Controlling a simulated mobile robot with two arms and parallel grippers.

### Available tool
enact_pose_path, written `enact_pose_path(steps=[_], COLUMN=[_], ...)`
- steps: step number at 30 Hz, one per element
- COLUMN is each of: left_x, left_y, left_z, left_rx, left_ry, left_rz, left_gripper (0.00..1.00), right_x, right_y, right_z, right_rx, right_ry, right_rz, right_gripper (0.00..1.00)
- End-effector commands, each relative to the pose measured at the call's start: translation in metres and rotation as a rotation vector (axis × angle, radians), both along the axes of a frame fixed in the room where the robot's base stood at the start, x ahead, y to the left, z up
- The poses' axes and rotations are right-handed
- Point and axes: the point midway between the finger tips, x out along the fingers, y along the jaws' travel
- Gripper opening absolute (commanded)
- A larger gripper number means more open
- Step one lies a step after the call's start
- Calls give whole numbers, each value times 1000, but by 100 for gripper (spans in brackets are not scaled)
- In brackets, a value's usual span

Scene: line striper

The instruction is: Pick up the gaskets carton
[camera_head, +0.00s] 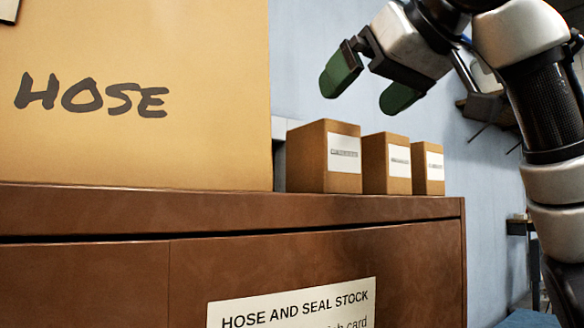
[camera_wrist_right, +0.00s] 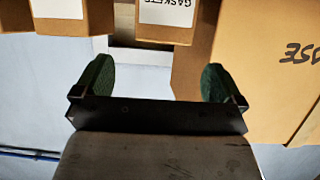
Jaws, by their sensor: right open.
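The gaskets carton (camera_wrist_right: 183,32) is a small brown box. Its white label reads upside down as "GASKET", cut off, at the top of the right wrist view. It is the small carton nearest the HOSE box there, matching the leftmost small carton (camera_head: 307,158) in the head view, where the label is too small to read. My right gripper (camera_head: 370,85) is open and empty, above the row of cartons in the head view. In the right wrist view its green fingers (camera_wrist_right: 155,80) are spread apart, with nothing between them. My left gripper is not in view.
Two more labelled cartons, a middle one (camera_head: 373,160) and a right one (camera_head: 420,168), stand on the brown cabinet (camera_head: 330,207). A large HOSE box (camera_head: 190,150) stands to their left. A sign (camera_head: 295,305) reads "HOSE AND SEAL STOCK". A wall is behind.

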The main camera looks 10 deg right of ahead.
Motion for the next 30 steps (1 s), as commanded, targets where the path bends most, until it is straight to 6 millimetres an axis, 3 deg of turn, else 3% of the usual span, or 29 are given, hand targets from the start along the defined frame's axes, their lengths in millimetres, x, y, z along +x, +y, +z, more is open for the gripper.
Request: enact_pose_path(steps=[4,7,13,21,30], left_x=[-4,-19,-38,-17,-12], left_y=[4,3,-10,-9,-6], left_z=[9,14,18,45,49], left_rx=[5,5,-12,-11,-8], left_ry=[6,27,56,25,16], left_rz=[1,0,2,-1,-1], left_gripper=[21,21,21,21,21], right_x=[16,29,44,73,85], right_y=[10,15,20,36,41], right_z=[-5,-11,-19,-33,-43], right_rx=[-9,-7,-7,-8,-5], right_ry=[1,1,0,1,-3], right_rz=[4,4,5,4,5], right_gripper=[100,100,100,100,100])
